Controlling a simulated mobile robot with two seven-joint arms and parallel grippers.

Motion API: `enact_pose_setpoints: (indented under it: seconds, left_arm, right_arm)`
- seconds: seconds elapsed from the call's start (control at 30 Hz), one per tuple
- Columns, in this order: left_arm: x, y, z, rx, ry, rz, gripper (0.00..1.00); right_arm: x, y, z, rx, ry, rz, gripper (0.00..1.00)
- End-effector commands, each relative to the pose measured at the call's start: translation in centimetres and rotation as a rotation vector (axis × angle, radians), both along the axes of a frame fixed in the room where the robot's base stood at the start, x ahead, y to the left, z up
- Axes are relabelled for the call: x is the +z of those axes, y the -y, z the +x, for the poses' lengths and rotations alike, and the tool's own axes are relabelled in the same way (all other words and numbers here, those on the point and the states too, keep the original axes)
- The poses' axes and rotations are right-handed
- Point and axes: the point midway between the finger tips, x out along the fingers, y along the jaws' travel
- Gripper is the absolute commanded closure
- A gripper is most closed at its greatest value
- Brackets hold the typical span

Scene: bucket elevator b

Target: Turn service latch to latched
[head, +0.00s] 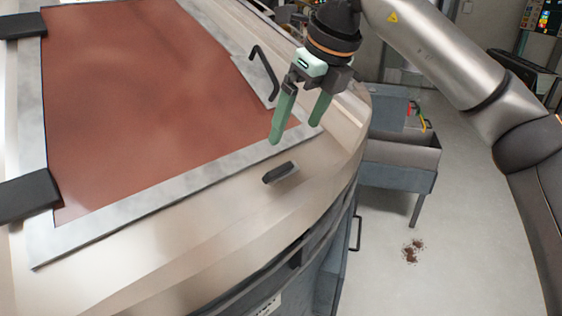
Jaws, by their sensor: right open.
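The service latch appears to be the small black handle (280,173) on the beige casing, just outside the lower right edge of the framed reddish-brown panel (150,100). My right gripper (298,134) is above and slightly right of the latch in the picture. Its two green fingers are spread with nothing between them, and it does not touch the latch. A black bar handle (264,72) stands on the panel's right side, close to the gripper. My left gripper is not in view.
Two dark hinges, an upper one (22,25) and a lower one (27,197), sit at the panel's left edge. A grey metal bench (395,178) stands right of the casing. Brown debris (412,250) lies on the open pale floor.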

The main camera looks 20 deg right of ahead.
Motion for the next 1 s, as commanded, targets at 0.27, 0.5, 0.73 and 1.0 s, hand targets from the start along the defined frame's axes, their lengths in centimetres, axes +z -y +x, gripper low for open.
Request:
enact_pose_setpoints:
  seconds: [0.27, 0.5, 0.73, 1.0]
  left_arm:
    - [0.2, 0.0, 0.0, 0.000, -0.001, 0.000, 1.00]
    - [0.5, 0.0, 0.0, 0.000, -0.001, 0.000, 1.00]
    - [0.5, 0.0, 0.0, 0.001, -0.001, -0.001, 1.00]
    - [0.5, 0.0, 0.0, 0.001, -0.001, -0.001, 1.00]
  right_arm:
    - [-5.5, -1.0, 1.9, 0.003, -0.004, 0.000, 0.00]
    - [-8.8, -1.7, 3.2, 0.003, -0.001, 0.003, 0.00]
    - [-9.9, -1.9, 3.6, 0.003, 0.000, 0.003, 0.00]
    - [-9.9, -1.9, 3.7, 0.003, 0.000, 0.003, 0.06]
